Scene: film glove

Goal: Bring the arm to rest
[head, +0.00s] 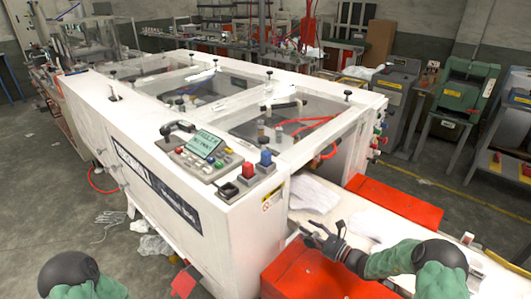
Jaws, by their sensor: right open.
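My right arm (395,260), green with dark joints, comes in from the lower right. Its dark right gripper (314,233) is open, with nothing visible between the fingers. It is over the outfeed end of the white machine (232,232), near a white glove or film piece (312,195) lying in the opening. I cannot tell whether it touches anything. Part of my left arm (70,275) shows at the lower left edge; its gripper is out of view.
Red boxes (395,203) flank the outfeed. The machine's top carries a control panel (206,150) and a red button (247,170). Crumpled plastic and a glove (108,217) lie on the floor at left.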

